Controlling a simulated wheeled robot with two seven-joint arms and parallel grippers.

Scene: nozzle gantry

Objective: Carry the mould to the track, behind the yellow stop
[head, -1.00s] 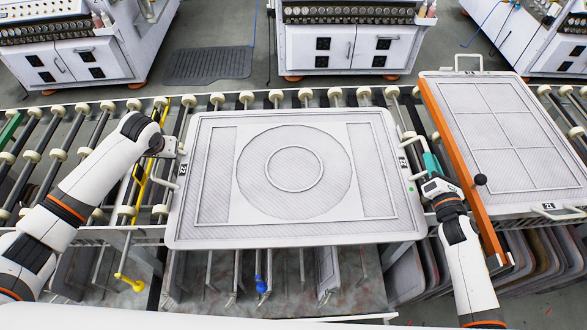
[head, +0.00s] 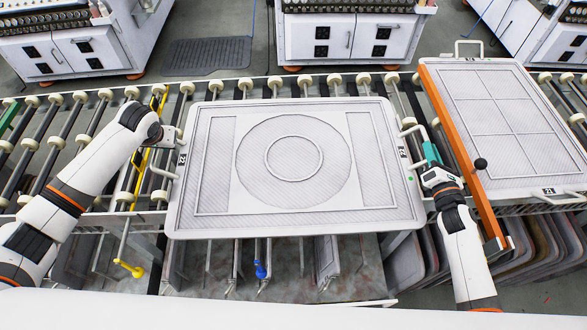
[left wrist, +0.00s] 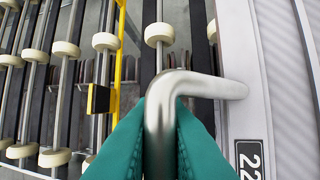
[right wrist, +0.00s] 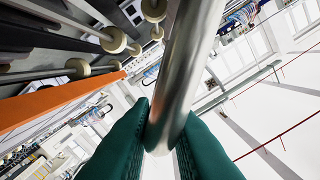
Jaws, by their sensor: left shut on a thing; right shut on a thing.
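The mould (head: 295,222) is a pale grey rectangular plate with a raised ring pattern and tags marked 22. It lies flat across the roller track (head: 58,140), and I cannot tell if it touches the rollers. My left gripper (left wrist: 160,130) is shut on the mould's left metal handle (left wrist: 205,86). My right gripper (head: 431,155) is shut on its right handle (head: 409,132), which also fills the right wrist view (right wrist: 185,70). The yellow stop (head: 141,163) is a narrow bar left of the mould, partly hidden by my left arm.
An orange bar (head: 462,150) with a black knob stands right of my right gripper. Beyond it lies a second mould (head: 505,180) with a grid pattern. Bare rollers extend to the left. White cabinets (head: 350,42) stand behind the track, and more plates (head: 545,250) stand below.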

